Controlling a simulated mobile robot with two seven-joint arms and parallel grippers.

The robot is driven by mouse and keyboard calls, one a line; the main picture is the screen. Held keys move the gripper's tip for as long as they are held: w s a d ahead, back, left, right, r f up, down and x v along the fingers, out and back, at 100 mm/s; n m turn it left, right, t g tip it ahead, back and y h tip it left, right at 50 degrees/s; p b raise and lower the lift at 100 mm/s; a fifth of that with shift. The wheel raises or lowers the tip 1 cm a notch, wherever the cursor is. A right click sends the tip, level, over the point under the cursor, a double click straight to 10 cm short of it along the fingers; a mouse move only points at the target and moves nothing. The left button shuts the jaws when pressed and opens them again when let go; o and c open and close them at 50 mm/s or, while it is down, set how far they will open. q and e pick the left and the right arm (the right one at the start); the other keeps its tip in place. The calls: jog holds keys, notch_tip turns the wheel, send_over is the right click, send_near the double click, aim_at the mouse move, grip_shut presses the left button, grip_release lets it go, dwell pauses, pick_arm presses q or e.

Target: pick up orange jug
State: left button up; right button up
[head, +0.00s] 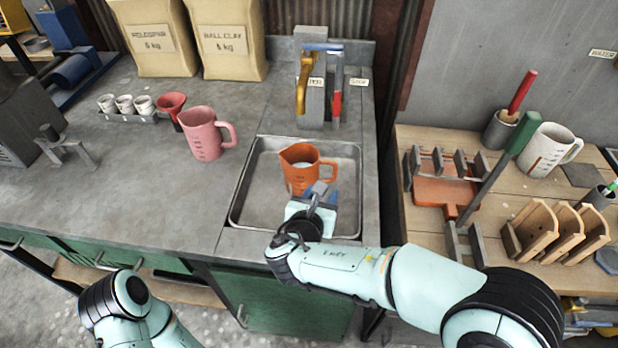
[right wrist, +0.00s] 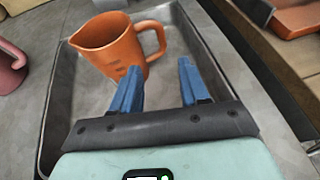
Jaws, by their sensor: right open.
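The orange jug (head: 298,172) stands upright in a shallow metal tray (head: 240,205) in the head view. Its handle points to the right. In the right wrist view the jug (right wrist: 108,48) is beyond the fingers, up and to the left, with its handle nearest the space in front of them. My right gripper (head: 325,190) is at the jug's near right side. Its two blue fingers (right wrist: 160,72) are apart with nothing between them. The left finger overlaps the jug's lower edge in the wrist view; contact cannot be told. My left gripper is out of view.
A pink jug (head: 203,134) stands left of the tray, with a red funnel (head: 171,103) and small cups (head: 124,104) behind. A tap stand (head: 312,95) rises at the back. A wooden bench (head: 485,225) with tools is on the right.

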send_near(334, 174)
jog(key=x, duration=0.3)
jog(key=shift+w, duration=0.4)
jog(key=b+x, duration=0.1)
jog(key=x, duration=0.4)
jog(key=shift+w+d+f, duration=0.15)
jog(key=shift+d+f, duration=0.1)
jog(key=shift+f, duration=0.05)
jog(key=shift+r, duration=0.1)
grip_shut()
